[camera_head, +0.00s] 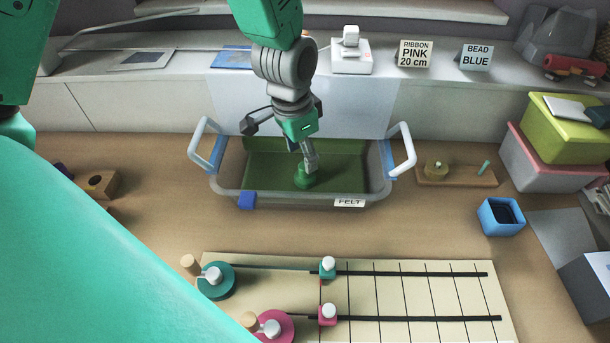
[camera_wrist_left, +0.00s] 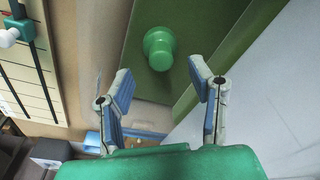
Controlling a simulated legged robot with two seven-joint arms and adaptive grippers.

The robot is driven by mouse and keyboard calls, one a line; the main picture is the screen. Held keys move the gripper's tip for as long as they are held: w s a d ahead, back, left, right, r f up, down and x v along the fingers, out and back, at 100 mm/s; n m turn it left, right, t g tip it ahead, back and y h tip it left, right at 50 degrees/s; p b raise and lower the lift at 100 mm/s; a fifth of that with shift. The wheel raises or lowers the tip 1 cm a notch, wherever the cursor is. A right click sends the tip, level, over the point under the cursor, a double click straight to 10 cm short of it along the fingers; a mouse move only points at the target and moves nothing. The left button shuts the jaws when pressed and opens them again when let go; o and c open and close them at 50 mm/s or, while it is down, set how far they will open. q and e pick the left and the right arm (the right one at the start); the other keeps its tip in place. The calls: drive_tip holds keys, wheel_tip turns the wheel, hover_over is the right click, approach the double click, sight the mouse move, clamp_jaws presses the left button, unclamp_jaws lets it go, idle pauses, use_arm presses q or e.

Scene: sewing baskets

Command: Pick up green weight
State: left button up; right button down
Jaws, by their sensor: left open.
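The green weight (camera_head: 304,176) stands on green felt (camera_head: 345,180) inside a grey basket (camera_head: 290,198) labelled FELT. In the left wrist view the weight (camera_wrist_left: 158,48) has a round knob on a wider base. My left gripper (camera_head: 308,160) reaches down into the basket above the weight and partly covers it in the head view. In the left wrist view its two fingers (camera_wrist_left: 160,80) are spread apart with nothing between them, and the weight lies just beyond the tips. My right gripper is not in view.
The basket has two raised white handles (camera_head: 403,150). A wooden ruled board (camera_head: 420,300) with sliders lies in front. A blue box (camera_head: 501,216) and a wooden tray (camera_head: 455,175) stand to the right. Stacked bins (camera_head: 560,130) fill the far right. Bare table lies between basket and board.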

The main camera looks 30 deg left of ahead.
sight(305, 173)
use_arm(q)
drive_tip(key=f, duration=0.2)
drive_tip(key=f+b, duration=0.1)
drive_tip(key=f, duration=0.1)
drive_tip(key=shift+w+d, duration=0.35)
drive_tip(key=shift+w, duration=0.05)
drive_tip(key=shift+a+f, duration=0.15)
drive_tip(key=shift+f, duration=0.2)
drive_tip(key=shift+a, duration=0.1)
drive_tip(key=shift+a, duration=0.1)
clamp_jaws()
drive_tip(key=shift+d+r, duration=0.1)
drive_tip(key=shift+d, duration=0.1)
drive_tip(key=shift+r, duration=0.1)
